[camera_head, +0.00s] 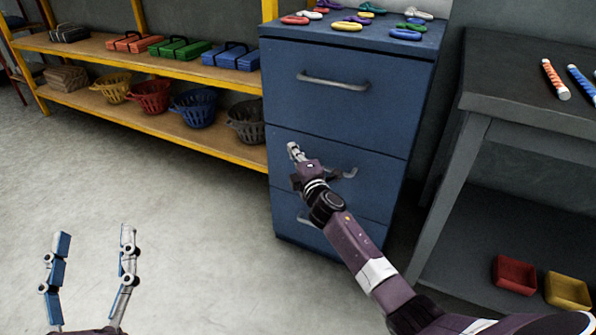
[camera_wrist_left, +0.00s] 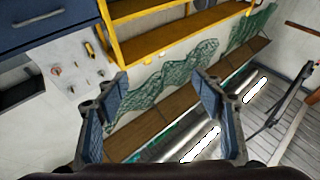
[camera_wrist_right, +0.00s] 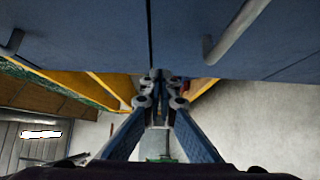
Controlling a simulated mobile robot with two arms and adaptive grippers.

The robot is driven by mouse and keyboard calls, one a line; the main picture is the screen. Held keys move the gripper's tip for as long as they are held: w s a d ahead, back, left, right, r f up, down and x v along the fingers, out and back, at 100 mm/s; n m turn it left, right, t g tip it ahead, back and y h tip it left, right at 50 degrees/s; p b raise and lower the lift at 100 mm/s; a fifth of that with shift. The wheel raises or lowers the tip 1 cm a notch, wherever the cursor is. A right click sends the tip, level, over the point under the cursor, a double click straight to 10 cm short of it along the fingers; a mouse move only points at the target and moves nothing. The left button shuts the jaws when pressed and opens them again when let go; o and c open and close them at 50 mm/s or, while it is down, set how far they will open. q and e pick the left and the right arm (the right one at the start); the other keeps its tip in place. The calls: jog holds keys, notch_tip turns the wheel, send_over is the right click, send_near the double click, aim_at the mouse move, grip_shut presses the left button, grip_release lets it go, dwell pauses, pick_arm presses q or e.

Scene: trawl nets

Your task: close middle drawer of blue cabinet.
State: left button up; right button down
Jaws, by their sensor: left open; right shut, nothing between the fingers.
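The blue cabinet (camera_head: 420,85) stands at centre right in the head view, with three stacked drawers. Its middle drawer (camera_head: 385,178) has a front that looks about flush with the top drawer (camera_head: 335,110). Its handle (camera_head: 348,173) is partly hidden behind my right gripper. My right gripper (camera_head: 294,151) is shut and empty, its tips at the upper left part of the middle drawer front; I cannot tell whether they touch. In the right wrist view its tips (camera_wrist_right: 157,76) are close to the blue fronts. My left gripper (camera_head: 95,238) is open and empty over the floor.
A yellow-framed shelf (camera_head: 150,120) with toolboxes and baskets stands left of the cabinet. A dark table (camera_head: 530,100) stands to the right, with a red bin (camera_head: 514,274) and a yellow bin (camera_head: 567,291) below. Carabiners lie on the cabinet top. The left floor is clear.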

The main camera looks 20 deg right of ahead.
pick_arm(q)
notch_tip(320, 180, down, 13)
jog(key=a+g+y+p, duration=0.1)
jog(key=g+y+p, duration=0.1)
jog(key=g, duration=0.4)
jog(key=shift+w+g, duration=0.3)
jog(key=shift+w, duration=0.1)
pick_arm(e)
jog(key=s+a, duration=0.1)
jog(key=s, duration=0.8)
jog(key=shift+f, duration=0.2)
